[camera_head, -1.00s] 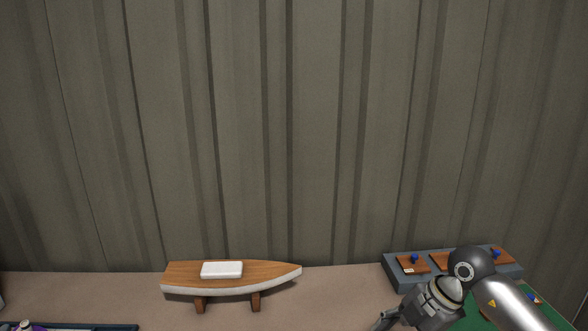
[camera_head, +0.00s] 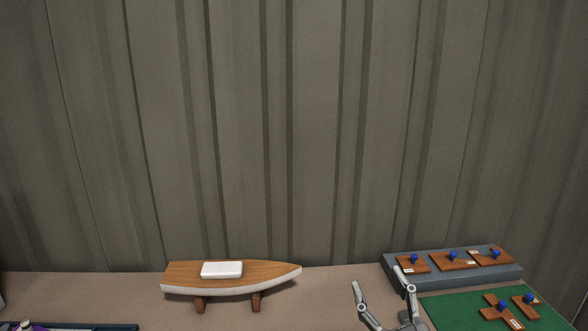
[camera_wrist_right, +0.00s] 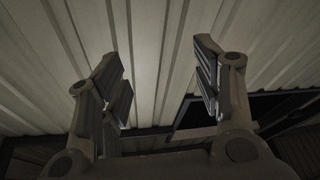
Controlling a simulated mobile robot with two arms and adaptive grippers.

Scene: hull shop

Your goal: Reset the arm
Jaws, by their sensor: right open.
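My right gripper (camera_head: 380,288) is at the lower right of the head view, its fingers pointing up and spread apart, with nothing between them. In the right wrist view the same gripper (camera_wrist_right: 160,85) shows two separated fingers against a ribbed wall, empty. Most of my right arm is below the edge of the head view. My left gripper does not show.
A model boat hull (camera_head: 230,277) with a white block (camera_head: 221,270) stands on the bench (camera_head: 330,290). A grey-blue tray (camera_head: 398,278) with wooden pieces and a green mat (camera_head: 450,305) with more pieces lie right of my gripper. The ribbed wall (camera_head: 300,130) stands behind.

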